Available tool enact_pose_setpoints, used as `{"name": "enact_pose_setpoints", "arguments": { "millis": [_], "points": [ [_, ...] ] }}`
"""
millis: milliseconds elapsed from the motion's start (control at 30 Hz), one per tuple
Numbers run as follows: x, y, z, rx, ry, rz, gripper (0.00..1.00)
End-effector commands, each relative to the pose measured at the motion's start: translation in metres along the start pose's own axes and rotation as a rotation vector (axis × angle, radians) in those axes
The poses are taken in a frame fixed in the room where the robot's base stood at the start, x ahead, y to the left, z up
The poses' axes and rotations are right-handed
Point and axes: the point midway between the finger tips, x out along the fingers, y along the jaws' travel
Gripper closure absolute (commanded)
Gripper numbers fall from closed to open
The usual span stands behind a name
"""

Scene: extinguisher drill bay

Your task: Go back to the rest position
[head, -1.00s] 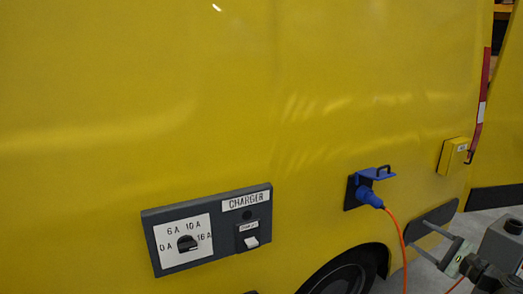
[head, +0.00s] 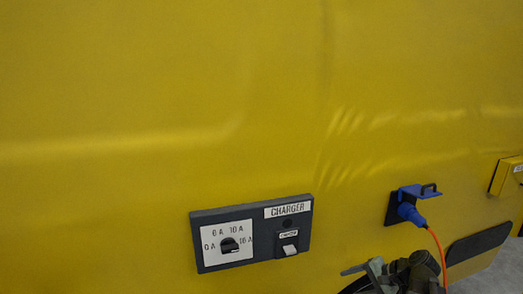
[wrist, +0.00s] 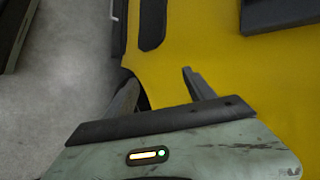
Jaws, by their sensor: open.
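My gripper (head: 362,268) is at the bottom of the head view, in front of the vehicle's lower side and wheel area. In the wrist view my gripper (wrist: 158,78) has its two fingers spread, with nothing between them. A blue plug (head: 410,213) sits in the blue-lidded socket (head: 416,191) on the yellow vehicle, and an orange cable (head: 437,245) hangs from it. My gripper is below and left of the plug and apart from it.
The yellow vehicle side (head: 150,100) fills most of the head view. A dark charger panel (head: 200,230) carries a dial (head: 229,245) and a rocker switch (head: 290,250). A yellow box (head: 506,177) is at the right. Grey floor (wrist: 65,80) shows in the wrist view.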

Motion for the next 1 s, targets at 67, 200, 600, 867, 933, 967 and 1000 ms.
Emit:
{"name": "enact_pose_setpoints", "arguments": {
  "millis": [67, 200, 600, 867, 933, 967, 1000],
  "points": [
    [0.034, -0.012, 0.046, -0.185, -0.062, 0.181, 0.37],
    [0.071, -0.012, 0.105, -0.504, -0.139, 0.477, 0.37],
    [0.086, -0.015, 0.151, -0.86, -0.196, 0.786, 0.37],
    [0.086, -0.015, 0.15, -0.855, -0.195, 0.783, 0.37],
    [0.086, -0.015, 0.15, -0.855, -0.195, 0.783, 0.37],
    [0.086, -0.015, 0.15, -0.855, -0.194, 0.783, 0.37],
    [0.086, -0.015, 0.15, -0.854, -0.194, 0.782, 0.37]
  ]
}}
